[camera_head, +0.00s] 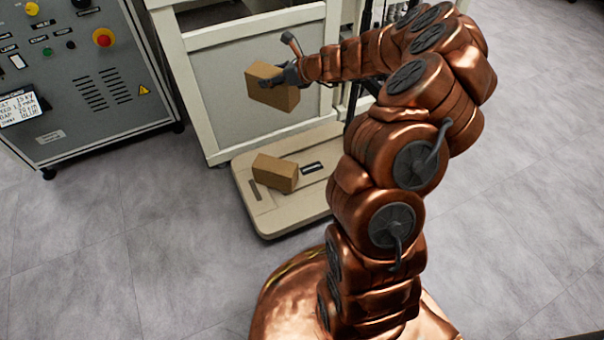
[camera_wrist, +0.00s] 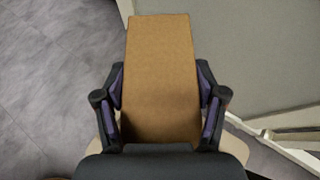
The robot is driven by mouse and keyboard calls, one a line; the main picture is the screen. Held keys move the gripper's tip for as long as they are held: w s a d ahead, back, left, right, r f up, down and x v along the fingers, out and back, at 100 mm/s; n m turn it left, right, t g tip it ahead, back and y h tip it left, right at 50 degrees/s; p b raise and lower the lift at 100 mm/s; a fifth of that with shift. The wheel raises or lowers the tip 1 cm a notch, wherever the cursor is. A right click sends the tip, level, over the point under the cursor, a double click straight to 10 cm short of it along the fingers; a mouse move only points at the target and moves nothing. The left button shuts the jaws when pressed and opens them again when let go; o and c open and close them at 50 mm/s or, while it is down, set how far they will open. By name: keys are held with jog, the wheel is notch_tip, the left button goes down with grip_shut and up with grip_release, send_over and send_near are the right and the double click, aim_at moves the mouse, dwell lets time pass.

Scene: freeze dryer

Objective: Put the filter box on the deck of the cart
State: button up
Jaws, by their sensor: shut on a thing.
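A brown cardboard box (camera_head: 268,88), which I take as the filter box, is held in my gripper (camera_head: 291,75) above the low beige deck of the cart (camera_head: 262,222). In the wrist view the box (camera_wrist: 160,60) stands between the two fingers of my gripper (camera_wrist: 161,88), one on each side. Its near end is hidden by the gripper's body. A second brown box (camera_head: 275,173) sits on the deck, below the held one. I cannot tell the two boxes apart by any marking.
A white-framed cabinet (camera_head: 225,65) stands right behind the held box and the deck. The floor at front left is clear.

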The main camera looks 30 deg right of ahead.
jog(key=s+d+f+b, duration=0.3)
jog(key=f, duration=0.7)
jog(key=s+d+f+n+y+b, duration=0.1)
jog(key=s+d+f+b, duration=0.1)
jog(key=f, duration=0.8)
jog(key=s+d+f+n+g+b, duration=0.1)
jog(key=s+d+f+b, duration=0.2)
jog(key=f+b, duration=0.3)
jog(key=shift+s+d+f+y, duration=0.1)
jog(key=shift+s+f+y, duration=0.1)
jog(key=shift+f, duration=0.55)
jog(key=shift+s+d+f+y, duration=0.1)
jog(key=shift+s+f, duration=0.05)
jog(key=shift+f, duration=0.6)
jog(key=shift+s+d+f+y, duration=0.1)
jog(key=shift+s+f, duration=0.1)
jog(key=shift+f, duration=0.55)
jog(key=shift+f, duration=0.1)
jog(key=o, duration=1.7)
jog(key=shift+o, duration=0.2)
